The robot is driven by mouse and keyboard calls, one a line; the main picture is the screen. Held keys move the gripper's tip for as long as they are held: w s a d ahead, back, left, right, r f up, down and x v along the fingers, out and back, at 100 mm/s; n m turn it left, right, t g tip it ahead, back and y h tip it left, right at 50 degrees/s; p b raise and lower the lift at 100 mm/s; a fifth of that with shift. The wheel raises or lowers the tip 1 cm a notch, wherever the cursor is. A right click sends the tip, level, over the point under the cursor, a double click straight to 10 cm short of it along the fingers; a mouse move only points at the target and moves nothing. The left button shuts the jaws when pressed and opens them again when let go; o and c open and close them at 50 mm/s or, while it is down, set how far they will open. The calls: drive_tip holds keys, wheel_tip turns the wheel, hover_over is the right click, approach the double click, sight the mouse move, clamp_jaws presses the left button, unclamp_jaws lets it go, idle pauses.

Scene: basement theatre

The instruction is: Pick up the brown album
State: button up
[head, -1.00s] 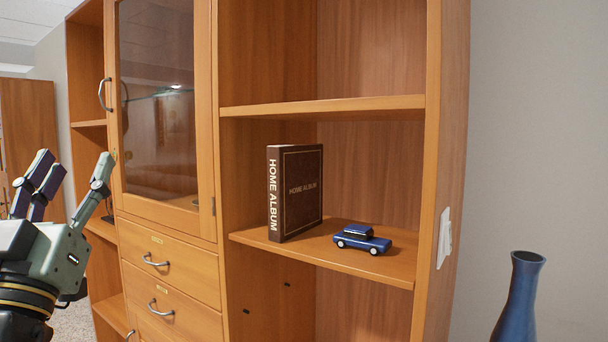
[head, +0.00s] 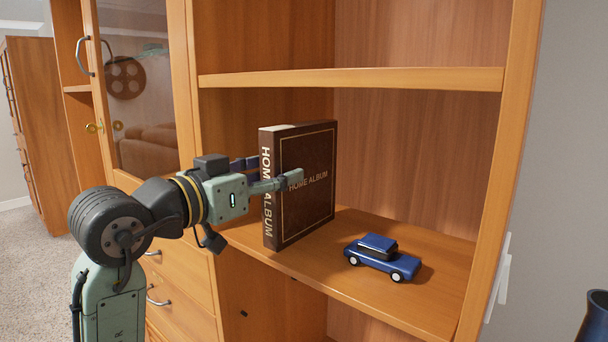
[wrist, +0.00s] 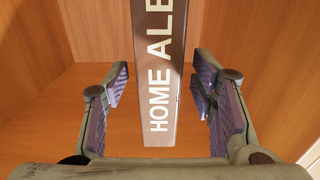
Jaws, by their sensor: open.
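The brown album (head: 305,205) stands upright on a wooden shelf, its spine and front cover lettered "HOME ALBUM". My gripper (head: 272,178) is open at the album, with one finger in front of the cover and the other partly hidden behind the spine side. In the wrist view the album's spine (wrist: 158,85) lies between the two spread fingers of my gripper (wrist: 160,105). A gap shows on each side of the spine, so neither finger appears to touch it.
A blue toy car (head: 381,257) sits on the shelf (head: 335,290) to the right of the album. Another shelf board (head: 350,78) runs above. A glass-door cabinet (head: 140,85) is at left. A blue vase (head: 597,320) shows at the lower right edge.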

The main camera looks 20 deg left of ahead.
sight(296, 165)
drive_tip(key=p+x, duration=0.2)
drive_tip(key=x, duration=0.3)
drive_tip(key=shift+r, duration=0.15)
drive_tip(key=shift+w+d, duration=0.15)
drive_tip(key=shift+w, duration=0.2)
drive_tip(key=shift+c, duration=0.2)
clamp_jaws()
idle(0.3)
